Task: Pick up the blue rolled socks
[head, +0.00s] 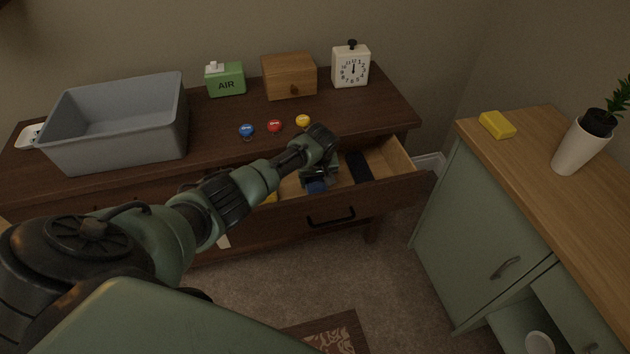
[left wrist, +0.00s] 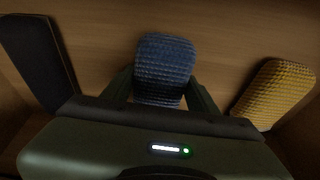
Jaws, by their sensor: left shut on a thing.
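The blue rolled socks (left wrist: 164,68) show in the left wrist view as a knitted blue bundle between my left fingers. In the head view a bit of the blue socks (head: 317,187) shows below my left gripper (head: 318,178), inside the open drawer (head: 390,158). My left gripper (left wrist: 160,92) is shut on the socks, with a finger on each side. Whether the socks touch the drawer floor I cannot tell. My right gripper is in neither view.
In the drawer lie a yellow knitted bundle (left wrist: 276,92) and a dark flat item (left wrist: 36,55). The dresser top holds a grey bin (head: 115,125), a green AIR box (head: 226,80), a wooden box (head: 289,76) and a clock (head: 351,66). A green cabinet (head: 470,220) stands right.

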